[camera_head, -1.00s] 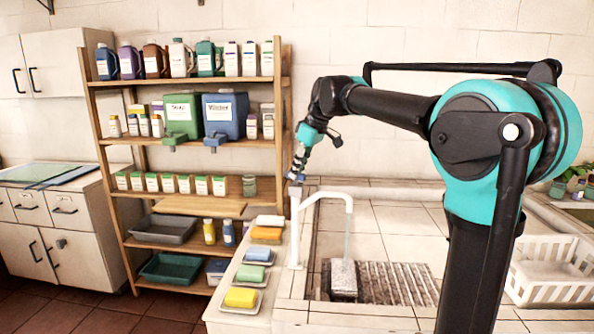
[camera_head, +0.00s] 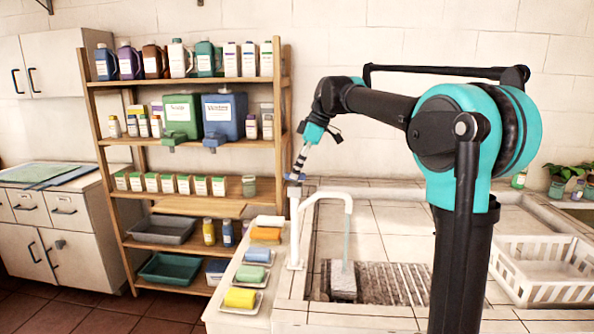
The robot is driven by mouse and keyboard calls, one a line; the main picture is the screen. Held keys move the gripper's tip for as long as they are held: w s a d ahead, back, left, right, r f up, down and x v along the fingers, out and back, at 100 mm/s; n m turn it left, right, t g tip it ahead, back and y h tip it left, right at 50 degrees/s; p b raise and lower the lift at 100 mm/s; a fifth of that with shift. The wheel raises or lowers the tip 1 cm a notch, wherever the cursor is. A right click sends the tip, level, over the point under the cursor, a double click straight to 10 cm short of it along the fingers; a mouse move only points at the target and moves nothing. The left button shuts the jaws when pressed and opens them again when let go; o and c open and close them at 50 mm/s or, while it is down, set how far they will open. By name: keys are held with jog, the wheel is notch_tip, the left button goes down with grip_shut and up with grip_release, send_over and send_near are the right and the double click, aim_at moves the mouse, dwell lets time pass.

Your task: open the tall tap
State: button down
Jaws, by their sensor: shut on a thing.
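The tall tap (camera_head: 295,235) is a white upright post with a spout that arches to the right, at the left edge of the tiled basin. A thin pale blue-green streak, which looks like running water, hangs from the spout's end down to a grey block (camera_head: 343,282) in the basin. My gripper (camera_head: 296,176) is at the top of the tap's post, pointing down. It is shut on the tap's handle, a small bluish part that is mostly hidden by the fingers.
Soap bars (camera_head: 240,297) on dishes line the ledge left of the tap. A wooden shelf (camera_head: 183,80) with bottles and jugs stands behind it. A white crate (camera_head: 540,270) is at right, beyond my arm. A ribbed drain area (camera_head: 395,283) lies in the basin.

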jog(key=c, duration=1.5)
grip_release()
jog(key=shift+r, duration=0.1)
jog(key=v, duration=1.1)
jog(key=shift+d+r, duration=0.25)
jog(key=shift+r, duration=0.1)
jog(key=shift+s, duration=0.15)
